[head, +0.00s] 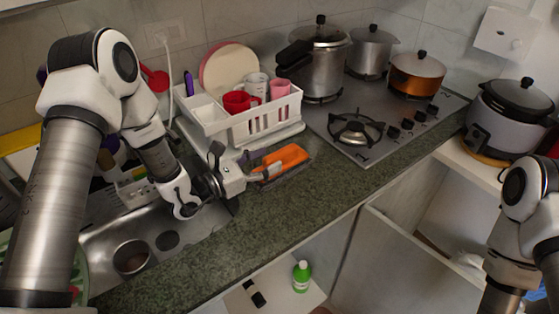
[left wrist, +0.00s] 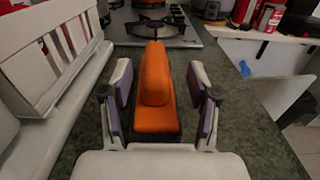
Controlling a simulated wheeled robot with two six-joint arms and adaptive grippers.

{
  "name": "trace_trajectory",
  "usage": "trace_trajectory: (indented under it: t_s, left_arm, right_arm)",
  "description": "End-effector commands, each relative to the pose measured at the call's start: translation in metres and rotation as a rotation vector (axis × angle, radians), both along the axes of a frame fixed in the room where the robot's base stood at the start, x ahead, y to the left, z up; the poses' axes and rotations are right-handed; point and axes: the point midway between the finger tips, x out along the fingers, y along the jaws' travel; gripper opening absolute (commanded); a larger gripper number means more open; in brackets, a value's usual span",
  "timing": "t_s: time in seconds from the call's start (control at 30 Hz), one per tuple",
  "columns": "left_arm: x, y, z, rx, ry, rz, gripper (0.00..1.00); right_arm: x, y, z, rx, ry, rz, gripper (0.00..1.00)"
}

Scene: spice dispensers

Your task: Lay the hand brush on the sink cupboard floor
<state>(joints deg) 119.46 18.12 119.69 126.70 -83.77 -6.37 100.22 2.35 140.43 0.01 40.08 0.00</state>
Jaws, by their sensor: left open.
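The orange hand brush (head: 284,159) lies on the green-grey counter, in front of the white dish rack. My left gripper (head: 259,170) is at the near end of the brush, low over the counter. In the left wrist view the brush (left wrist: 155,90) lies between the two open fingers of the left gripper (left wrist: 158,100), with a gap on each side. The sink cupboard floor (head: 274,290) shows below the counter edge, with a green bottle (head: 301,276) and a small black item on it. My right arm shows at the right edge, but its gripper is out of view.
The dish rack (head: 245,120) with cups and plates stands right behind the brush. The sink (head: 150,235) is at the left. The stove (head: 375,120) with pots is at the back right. An open cupboard door (head: 400,265) stands below the counter.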

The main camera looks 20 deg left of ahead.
Motion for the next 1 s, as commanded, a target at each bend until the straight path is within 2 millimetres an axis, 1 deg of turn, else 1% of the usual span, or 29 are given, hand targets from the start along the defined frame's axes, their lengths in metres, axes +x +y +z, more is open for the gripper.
trace_trajectory:
  t_s: [0.03,0.1,0.17,0.4,0.47,0.5,0.57,0.6,0.9,1.0]
  left_arm:
    - [0.008,-0.008,0.006,0.005,-0.001,-0.005,0.60]
    - [0.018,-0.014,0.004,0.004,-0.002,-0.003,0.60]
    - [0.024,-0.018,0.003,0.002,-0.001,-0.001,0.60]
    - [0.026,-0.020,0.001,-0.001,-0.001,0.001,0.60]
    - [0.026,-0.020,0.001,-0.001,-0.001,0.001,0.39]
    - [0.026,-0.020,0.001,-0.001,-0.001,0.001,0.25]
    - [0.026,-0.020,0.001,0.000,0.000,0.001,0.04]
    - [0.026,-0.020,0.001,0.000,0.000,0.001,0.00]
    - [0.026,-0.020,0.001,0.001,0.001,0.001,0.00]
    - [0.026,-0.020,0.004,0.000,0.000,0.001,0.00]
  right_arm:
    - [0.000,0.000,0.010,0.000,-0.001,0.001,1.00]
    - [0.001,0.000,0.012,0.000,-0.002,0.001,1.00]
    - [0.001,0.000,0.013,0.000,-0.002,0.001,1.00]
    - [0.001,0.000,0.012,0.000,-0.002,0.001,1.00]
    - [0.001,0.000,0.012,0.000,-0.002,0.001,1.00]
    - [0.001,0.000,0.012,0.000,-0.002,0.001,1.00]
    - [0.001,0.000,0.012,0.000,-0.002,0.001,1.00]
    - [0.001,0.000,0.012,0.000,-0.002,0.001,1.00]
    - [0.001,0.000,0.011,0.000,-0.002,0.001,1.00]
    - [0.001,0.000,0.010,0.000,-0.002,0.001,1.00]
